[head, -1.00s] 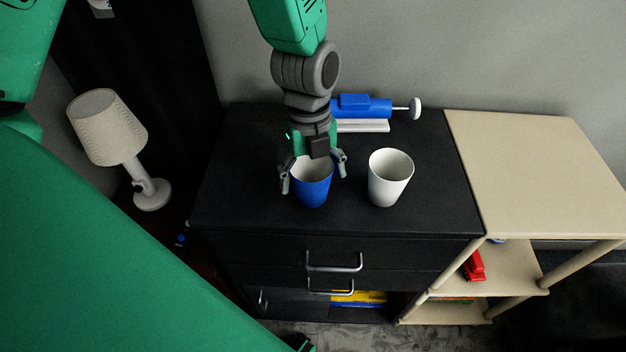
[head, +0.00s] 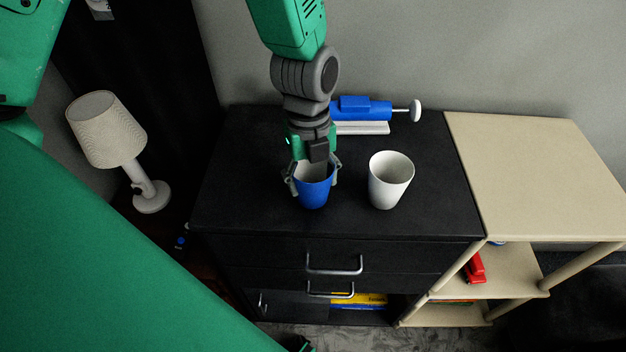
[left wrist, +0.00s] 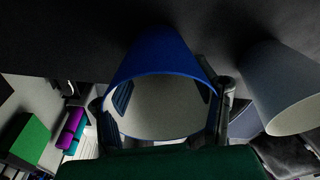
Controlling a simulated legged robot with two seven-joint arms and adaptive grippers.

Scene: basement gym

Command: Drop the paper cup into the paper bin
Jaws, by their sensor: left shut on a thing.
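A blue cup (head: 315,193) with a pale inside stands upright on the black cabinet top. My left gripper (head: 314,177) comes down over it, with one finger on each side, shut on the cup near its rim. In the left wrist view the blue cup (left wrist: 158,55) fills the middle, its open mouth towards the camera, between the fingers. A white cup (head: 389,181) stands upright and apart, to the right of the blue one. It also shows in the left wrist view (left wrist: 283,88). I see no paper bin. My right gripper is not in view.
A blue cylindrical tool (head: 365,108) with a white knob lies behind the cups. A beige shelf (head: 545,165) adjoins the black cabinet (head: 240,190) on the right, with a red object (head: 474,268) below. A lamp (head: 107,130) stands at left. The cabinet's front right top is clear.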

